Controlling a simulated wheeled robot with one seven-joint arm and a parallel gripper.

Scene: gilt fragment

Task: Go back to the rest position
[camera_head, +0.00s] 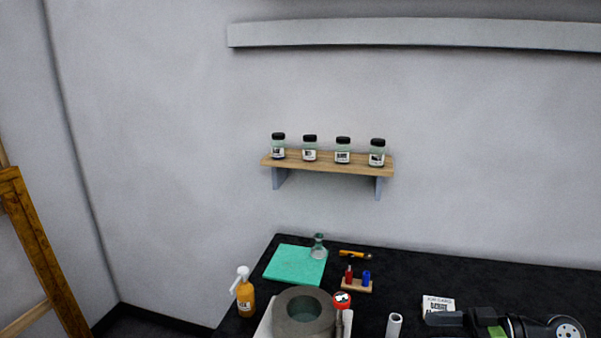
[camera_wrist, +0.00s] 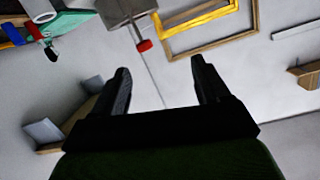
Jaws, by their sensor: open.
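My gripper (camera_wrist: 160,85) shows in the wrist view with its two dark fingers spread wide apart. It is open and nothing is between the fingers. The wrist view looks across the room at a tilt, with pale wall behind the fingers. In the head view, part of a dark arm link of mine appears to show at the lower right, and the fingers cannot be made out there.
The black table (camera_head: 400,257) holds a green mat (camera_head: 293,265), a glass flask (camera_head: 318,247), an orange spray bottle (camera_head: 244,294), a grey round vessel (camera_head: 304,318) and a small wooden rack (camera_head: 357,288). Several jars stand on the wall shelf (camera_head: 328,163). A wooden frame (camera_head: 30,235) stands left.

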